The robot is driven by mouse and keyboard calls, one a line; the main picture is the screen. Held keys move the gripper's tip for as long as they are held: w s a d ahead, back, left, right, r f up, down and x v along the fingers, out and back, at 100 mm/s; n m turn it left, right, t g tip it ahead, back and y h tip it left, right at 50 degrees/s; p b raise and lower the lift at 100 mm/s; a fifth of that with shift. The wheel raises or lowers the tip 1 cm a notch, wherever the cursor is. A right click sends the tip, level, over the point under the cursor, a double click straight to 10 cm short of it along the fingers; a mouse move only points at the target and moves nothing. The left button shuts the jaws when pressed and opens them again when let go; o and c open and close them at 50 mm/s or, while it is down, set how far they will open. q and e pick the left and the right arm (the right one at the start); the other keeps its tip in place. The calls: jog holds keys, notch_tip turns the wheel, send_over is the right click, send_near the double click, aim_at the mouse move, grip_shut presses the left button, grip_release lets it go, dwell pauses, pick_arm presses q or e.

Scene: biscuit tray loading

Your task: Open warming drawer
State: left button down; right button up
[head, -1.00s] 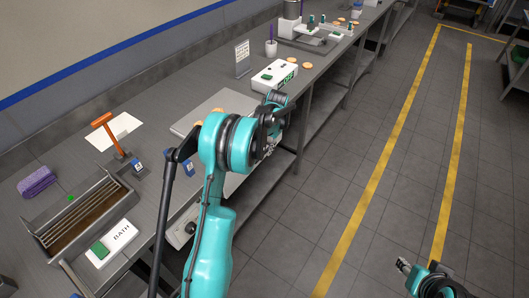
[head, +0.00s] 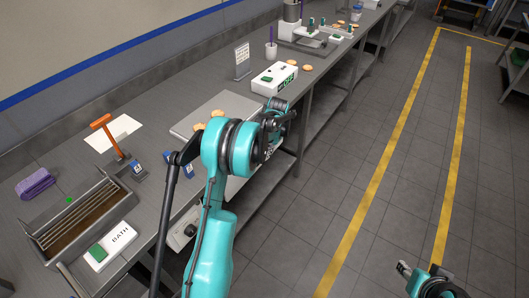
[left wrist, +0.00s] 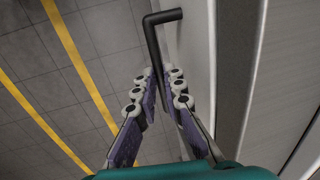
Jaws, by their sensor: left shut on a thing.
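In the left wrist view, a black bent bar handle (left wrist: 154,45) runs between the fingers of my left gripper (left wrist: 160,76), which is shut on it. The handle's upper end turns right towards a pale panel (left wrist: 196,50), which looks like the drawer front. In the head view, my left gripper (head: 272,135) is at the bench's front edge, and my own arm hides most of the drawer area. How far the drawer is open cannot be told. My right gripper (head: 404,268) is low at the bottom right, over the floor, away from the bench; its finger opening is unclear.
The bench holds a flat grey plate (head: 225,106) with biscuits, a white box with a green display (head: 275,77), a metal trough (head: 78,215), a BATH box (head: 108,246) and an orange-handled tool (head: 108,133). The floor aisle on the right is clear.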

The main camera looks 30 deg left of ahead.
pick_arm(q)
jog(key=s+d, duration=0.2)
jog(key=d, duration=2.6)
jog(key=shift+s+d, duration=0.15)
jog(key=shift+d, duration=0.05)
jog(key=c, duration=1.6)
grip_release()
notch_tip(320, 180, up, 12)
jog(key=d, duration=0.2)
jog(key=shift+s+f, duration=0.1)
